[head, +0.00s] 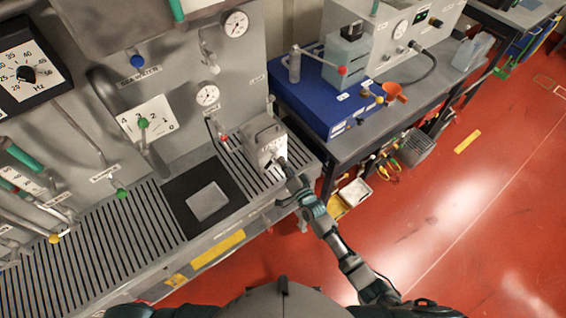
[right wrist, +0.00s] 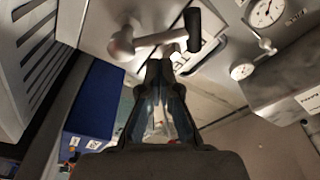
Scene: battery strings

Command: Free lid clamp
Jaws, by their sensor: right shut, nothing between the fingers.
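A grey box with a carrying handle on top (head: 264,140) stands at the right end of the slatted bench. My right gripper (head: 283,163) reaches its front face from the lower right. In the right wrist view the right gripper (right wrist: 160,66) is shut and empty, its tips just below a pale lever (right wrist: 152,40) with a black end grip. This lever looks like the lid clamp; whether the fingertips touch it, I cannot tell. In the head view the gripper largely hides it. My left gripper is not in view.
A black mat with a grey plate (head: 207,201) lies left of the box. A blue case (head: 318,100) sits on the side bench to the right. Gauges and valves line the wall panel behind. Red floor (head: 450,220) is open at right.

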